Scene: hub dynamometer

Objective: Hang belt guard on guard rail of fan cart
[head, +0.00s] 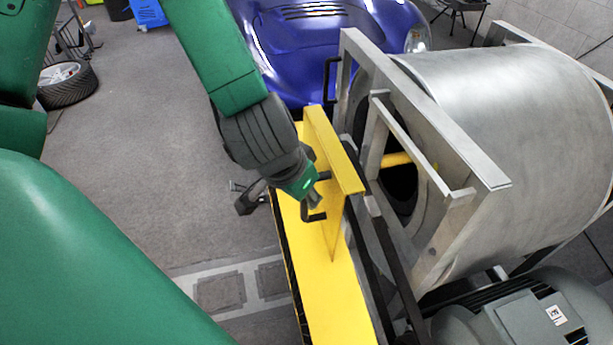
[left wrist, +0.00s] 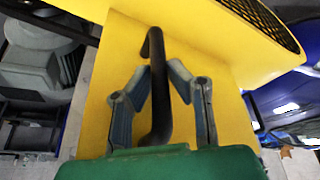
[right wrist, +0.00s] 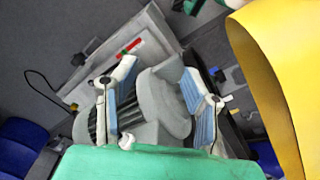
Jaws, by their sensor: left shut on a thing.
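The yellow belt guard (head: 335,290) shows in the head view as a long panel with an upright plate, beside the fan cart's near side. My left gripper (head: 316,198) is shut on its black handle; the left wrist view shows the fingers on both sides of the handle (left wrist: 158,95). The fan cart has a grey metal frame (head: 425,110) around a large drum (head: 510,130). I cannot tell which bar is the guard rail, or whether the guard touches it. My right gripper (right wrist: 155,85) is open and empty, with the guard (right wrist: 275,60) to its right in the right wrist view.
A grey motor (head: 510,315) sits at the cart's lower right, and shows between my right fingers in the right wrist view. A blue car (head: 320,50) stands behind. A loose wheel (head: 67,85) is far left.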

